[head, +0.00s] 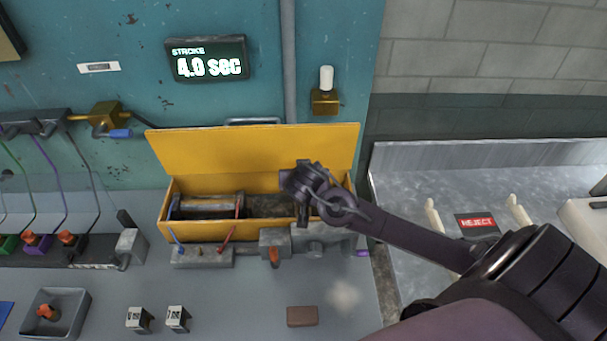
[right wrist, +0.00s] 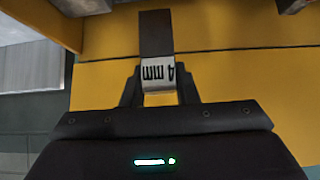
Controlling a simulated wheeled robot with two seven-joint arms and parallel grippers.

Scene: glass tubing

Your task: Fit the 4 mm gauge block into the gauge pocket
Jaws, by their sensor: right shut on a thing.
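My right gripper (head: 298,184) is in front of the right part of the open yellow box. In the right wrist view its two fingers (right wrist: 160,88) are shut on the 4 mm gauge block (right wrist: 157,72), a light block whose "4 mm" label reads upside down. A dark bar (right wrist: 155,33) shows directly beyond the block; I cannot tell whether they are joined. The block is hard to make out in the head view. The yellow box (head: 195,228) holds a metal cylinder assembly (head: 208,204). I cannot pick out the gauge pocket. My left gripper is not in view.
Two small labelled blocks (head: 138,320) (head: 177,319) and a brown block (head: 302,316) are on the grey bench. A grey tray (head: 78,303) stands at the left. Grey fixtures (head: 202,256) (head: 290,241) line the box's front. A display (head: 207,60) reads 4.0 sec. A REJECT area (head: 478,223) lies right.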

